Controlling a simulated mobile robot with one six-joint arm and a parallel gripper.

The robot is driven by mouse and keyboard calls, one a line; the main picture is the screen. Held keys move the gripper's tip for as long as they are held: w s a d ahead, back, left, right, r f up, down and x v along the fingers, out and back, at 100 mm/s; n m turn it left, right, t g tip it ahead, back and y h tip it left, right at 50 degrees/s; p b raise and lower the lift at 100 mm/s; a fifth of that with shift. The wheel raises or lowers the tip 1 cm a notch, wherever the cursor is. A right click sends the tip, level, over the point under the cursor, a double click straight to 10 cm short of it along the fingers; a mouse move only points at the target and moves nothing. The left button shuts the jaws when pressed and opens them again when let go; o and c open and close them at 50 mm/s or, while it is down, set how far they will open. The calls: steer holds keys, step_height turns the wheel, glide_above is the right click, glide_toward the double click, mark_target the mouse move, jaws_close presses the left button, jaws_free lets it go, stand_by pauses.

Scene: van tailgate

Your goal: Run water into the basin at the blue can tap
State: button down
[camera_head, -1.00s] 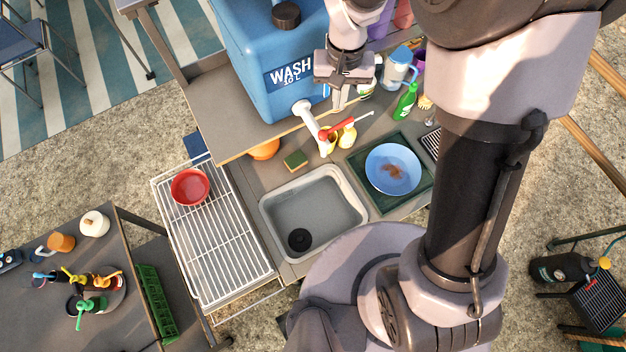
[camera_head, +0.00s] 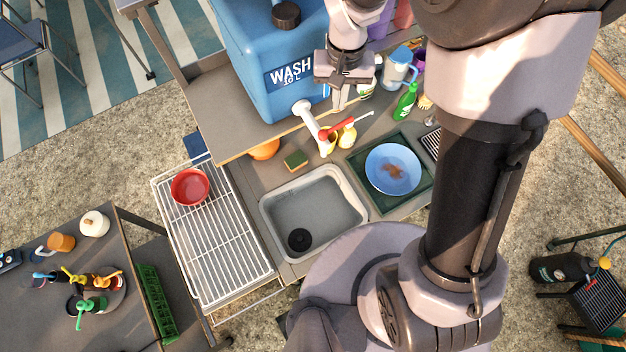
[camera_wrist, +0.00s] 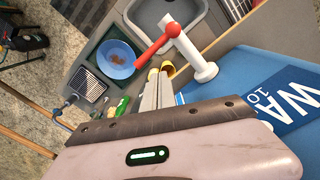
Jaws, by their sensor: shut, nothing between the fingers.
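The blue can (camera_head: 262,70), marked WASH, stands on the raised shelf. Its white tap (camera_head: 306,114) sticks out over the shelf edge toward the basin, with a red lever (camera_head: 337,128) on top. The tap (camera_wrist: 196,58) and lever (camera_wrist: 157,45) also show in the wrist view. The grey basin (camera_head: 352,224) is below and in front of the tap; I see no water in it or falling from the tap. A black round piece (camera_head: 299,239) lies on its floor. My gripper (camera_head: 341,103) is shut and empty, beside the can and just behind the lever, apparently apart from it.
A blue bowl (camera_head: 393,168) sits on a green mat right of the basin. A sponge (camera_head: 296,160) lies behind the basin. A red bowl (camera_head: 190,187) stands on the rack.

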steer(key=shift+f, duration=0.15)
step_height(320, 180, down, 4)
steer(key=b, duration=0.4)
stand_by(0.4)
steer(key=shift+s+d+b, duration=0.95)
steer(key=shift+s+d, duration=0.65)
steer(key=shift+s, duration=1.65)
step_height(320, 180, up, 5)
steer(key=p, duration=0.3)
steer(key=shift+w+a+f+p, duration=0.1)
steer(key=shift+p, duration=0.25)
